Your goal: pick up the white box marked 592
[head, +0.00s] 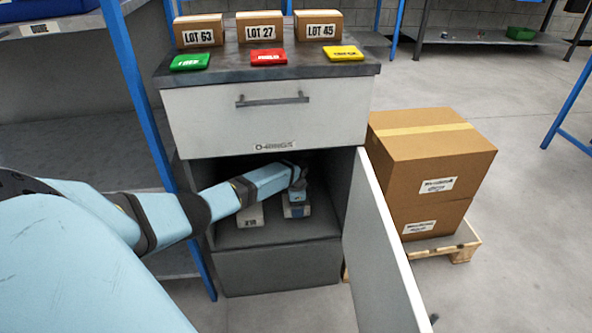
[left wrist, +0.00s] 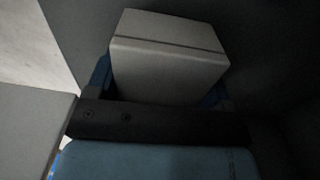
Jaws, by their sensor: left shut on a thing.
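Two white boxes stand inside the open lower compartment of the cabinet. The left white box (head: 251,217) has a dark marking too small to read surely. The right white box (head: 296,211) is under my left gripper (head: 296,197), and its marking is mostly hidden, so I cannot read a number. In the left wrist view a white box (left wrist: 168,55) sits between the blue fingers of my left gripper (left wrist: 163,80), which is shut on it. The box appears to be at the compartment floor; any lift is not clear. My right gripper is not in view.
The grey cabinet (head: 280,275) has its door (head: 385,255) open to the right and a shut drawer (head: 265,115) above. Cartons (head: 430,145) stand on a pallet (head: 462,243) at right. A blue shelf post (head: 135,85) is close at left.

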